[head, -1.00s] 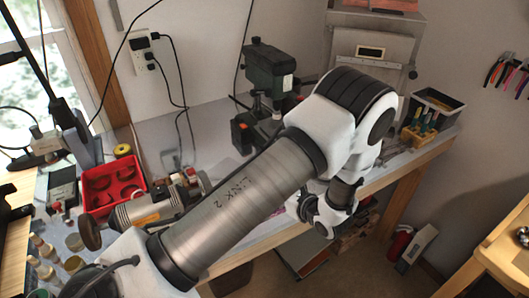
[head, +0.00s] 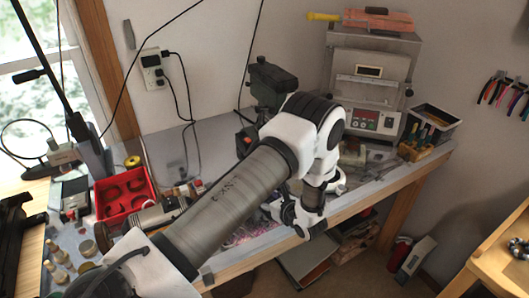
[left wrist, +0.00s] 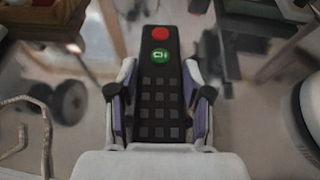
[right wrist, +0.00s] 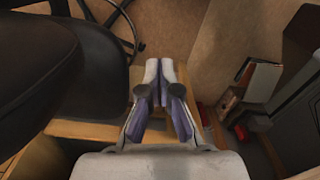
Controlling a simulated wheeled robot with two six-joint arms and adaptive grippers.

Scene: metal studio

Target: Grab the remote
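The remote (left wrist: 160,95) is long and black, with a red round button, a green button and rows of dark square keys. In the left wrist view it stands between the two fingers of my left gripper (left wrist: 160,100), which are closed against its sides. The background behind it is blurred and lies at a distance. In the head view my left arm crosses the bench; its gripper and the remote are hidden there. My right gripper (right wrist: 159,72) shows in the right wrist view with its fingertips together and nothing between them.
The bench carries a red bin (head: 124,194), a dark green drill press (head: 270,85), a small kiln (head: 375,95) and a black tray (head: 437,118). A wooden table (head: 497,248) stands at right. Below my right gripper are a black chair (right wrist: 60,70) and wooden edges.

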